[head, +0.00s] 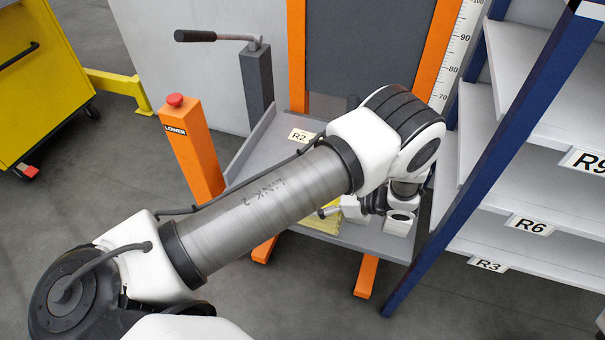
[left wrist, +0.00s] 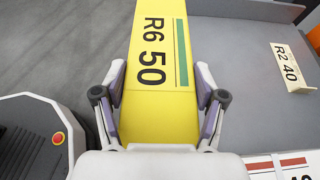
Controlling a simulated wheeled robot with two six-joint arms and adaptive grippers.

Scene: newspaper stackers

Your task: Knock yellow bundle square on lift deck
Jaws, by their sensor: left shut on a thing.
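The yellow bundle (left wrist: 155,60), printed "R6 50" with a green stripe, lies between the two fingers of my left gripper (left wrist: 160,108) in the left wrist view. The fingers are shut on its two long sides. In the head view only a small part of the yellow bundle (head: 318,224) shows below my arm, near the front edge of the grey lift deck (head: 262,150). My left arm hides much of the deck there. The deck also shows in the left wrist view (left wrist: 235,70). My right gripper is in neither view.
A "R2 40" card (left wrist: 292,68) stands on the deck. A white item with red bars (left wrist: 282,166) shows at the lower right. Shelves with an "R6" label (head: 530,225) and a blue post (head: 470,175) stand close right. An orange "LOWER" button post (head: 192,150) stands left of the deck.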

